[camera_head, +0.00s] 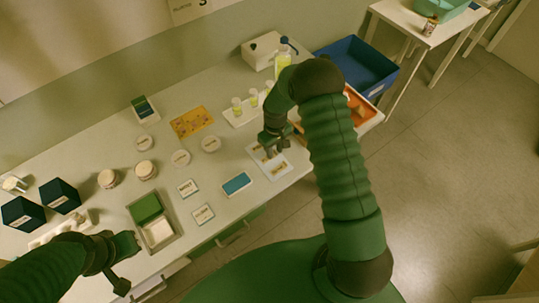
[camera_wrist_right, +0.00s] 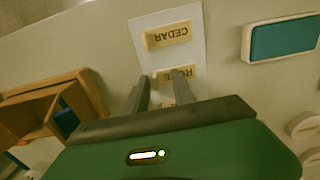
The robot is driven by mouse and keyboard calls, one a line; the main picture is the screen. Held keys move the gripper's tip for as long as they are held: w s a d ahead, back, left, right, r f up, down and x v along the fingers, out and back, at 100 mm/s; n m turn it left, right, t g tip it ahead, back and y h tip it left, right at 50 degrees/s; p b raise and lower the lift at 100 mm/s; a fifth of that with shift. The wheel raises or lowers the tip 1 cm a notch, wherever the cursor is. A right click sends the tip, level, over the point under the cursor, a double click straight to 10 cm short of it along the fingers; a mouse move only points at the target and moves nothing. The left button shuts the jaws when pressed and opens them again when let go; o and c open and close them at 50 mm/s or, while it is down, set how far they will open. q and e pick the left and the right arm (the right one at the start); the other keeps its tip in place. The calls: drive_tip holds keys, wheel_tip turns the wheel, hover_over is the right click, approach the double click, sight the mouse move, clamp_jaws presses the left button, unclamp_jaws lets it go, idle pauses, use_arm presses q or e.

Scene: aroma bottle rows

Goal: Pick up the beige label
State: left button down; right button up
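A white sheet (camera_head: 272,174) lies on the table and also shows in the right wrist view (camera_wrist_right: 182,54). The ROSE label is partly hidden behind a finger of my right gripper (camera_wrist_right: 161,88). That gripper, also in the head view (camera_head: 272,142), is over the sheet with its fingers apart and nothing visibly held. Contact with the label cannot be told. My left gripper (camera_head: 124,264) is open and empty near the table's front edge.
A blue-topped block (camera_head: 237,184) and small white label tiles (camera_head: 188,188) lie left of the sheet. An orange tray (camera_head: 362,106) is to its right, a white rack with bottles (camera_head: 240,114) behind. A grey tray (camera_head: 166,240) with a green block is near my left gripper.

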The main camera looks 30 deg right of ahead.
drive_tip(key=shift+c, duration=1.8)
drive_tip(key=shift+d, duration=0.15)
drive_tip(key=shift+c, duration=1.2)
drive_tip(key=shift+d+f, duration=0.15)
drive_tip(key=shift+d, duration=0.3)
clamp_jaws()
use_arm(q)
drive_tip(key=shift+d+r, duration=0.1)
drive_tip(key=shift+d, duration=0.4)
drive_tip(key=shift+a, duration=0.1)
use_arm(e)
drive_tip(key=shift+a, duration=0.15)
